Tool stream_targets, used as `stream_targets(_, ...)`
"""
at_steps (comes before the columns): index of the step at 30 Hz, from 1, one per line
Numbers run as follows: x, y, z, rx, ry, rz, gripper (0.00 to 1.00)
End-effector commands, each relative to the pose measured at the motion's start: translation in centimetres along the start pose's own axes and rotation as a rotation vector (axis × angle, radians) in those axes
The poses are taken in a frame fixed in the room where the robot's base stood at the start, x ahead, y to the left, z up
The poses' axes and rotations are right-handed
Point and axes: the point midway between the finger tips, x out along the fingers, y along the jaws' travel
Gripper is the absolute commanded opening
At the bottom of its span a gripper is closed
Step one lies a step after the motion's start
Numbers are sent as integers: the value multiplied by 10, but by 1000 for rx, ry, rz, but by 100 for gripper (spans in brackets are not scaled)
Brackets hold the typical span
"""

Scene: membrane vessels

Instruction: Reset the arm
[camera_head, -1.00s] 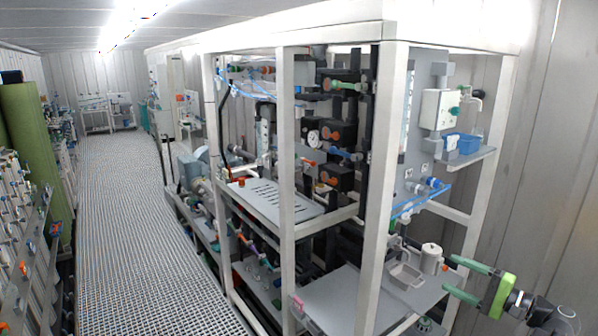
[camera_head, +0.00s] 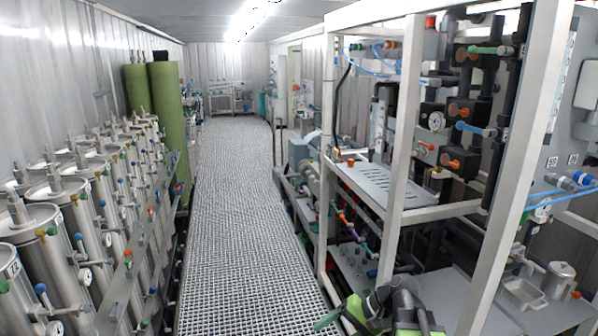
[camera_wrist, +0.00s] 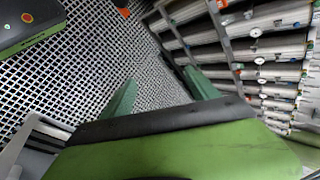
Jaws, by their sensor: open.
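My arm (camera_head: 405,300) shows at the bottom of the head view, folded close in with green and dark parts. My gripper (camera_head: 328,318) is at its left end, low over the grated walkway, and only one green finger shows clearly there. In the wrist view my gripper (camera_wrist: 160,92) has its two green fingers apart with nothing between them. Behind the fingers are the grating and a row of steel vessels.
The grated walkway (camera_head: 230,220) runs clear to the far end. Steel membrane vessels (camera_head: 90,235) line the left side, with green cylinders (camera_head: 168,120) beyond. A white frame rack (camera_head: 405,120) with pipes, valves and a grey shelf (camera_head: 372,183) stands close on the right.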

Motion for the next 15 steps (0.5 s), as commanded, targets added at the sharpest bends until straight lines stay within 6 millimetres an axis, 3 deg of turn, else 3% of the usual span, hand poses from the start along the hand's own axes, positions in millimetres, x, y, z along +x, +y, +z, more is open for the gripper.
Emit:
stream_targets(1,30,6,12,-48,-26,89,69)
stream_targets(3,54,19,23,-115,-44,236,69)
stream_targets(5,62,34,27,-162,-43,356,69)
stream_targets(10,35,84,17,-213,2,625,69)
stream_targets(15,11,111,7,-240,25,765,69)
